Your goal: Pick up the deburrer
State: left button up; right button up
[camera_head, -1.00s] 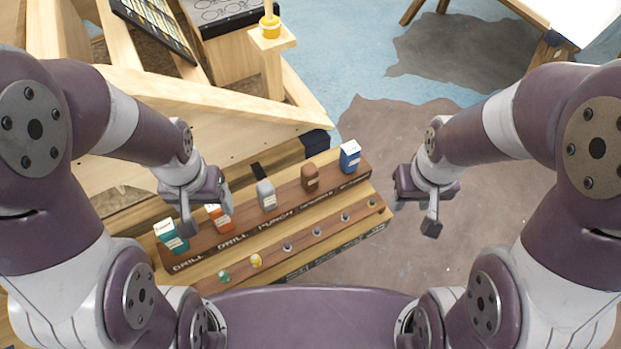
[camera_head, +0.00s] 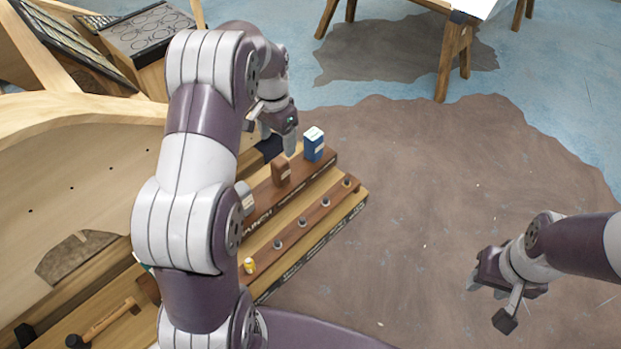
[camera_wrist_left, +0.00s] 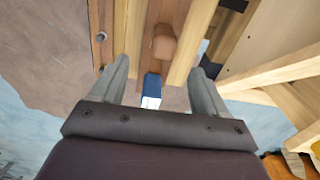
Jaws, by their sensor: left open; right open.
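A blue block-shaped tool handle (camera_head: 313,146) with a white top stands upright at the far end of the wooden tool rack (camera_head: 335,207). A brown handle (camera_head: 281,174) stands beside it. The rack labels are too small to tell surely which handle is the deburrer. My left gripper (camera_head: 275,130) is open and empty, close to the blue handle. In the left wrist view the blue handle (camera_wrist_left: 152,88) shows between the spread fingers (camera_wrist_left: 160,68), apart from both. My left arm hides the rack's near left part. My right gripper (camera_head: 488,302) is open and empty, off to the right.
Small round knobs (camera_head: 303,222) and a yellow piece (camera_head: 249,266) line the rack's front step. A hammer (camera_head: 103,322) lies at lower left. A large wooden frame (camera_head: 65,180) stands left of the rack. The brown floor mat (camera_head: 430,190) to the right is clear.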

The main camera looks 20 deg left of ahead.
aim_at(280, 169)
pick_arm(q)
jog(key=shift+s+f, duration=0.25)
jog(key=f, duration=0.4)
jog(key=w+f+p, duration=0.1)
jog(key=f, duration=0.7)
jog(key=shift+w+a+f+p, duration=0.25)
jog(key=shift+a+f+p, duration=0.05)
jog(key=shift+a, duration=0.05)
jog(key=shift+s+r, duration=0.1)
jog(key=c, duration=1.3)
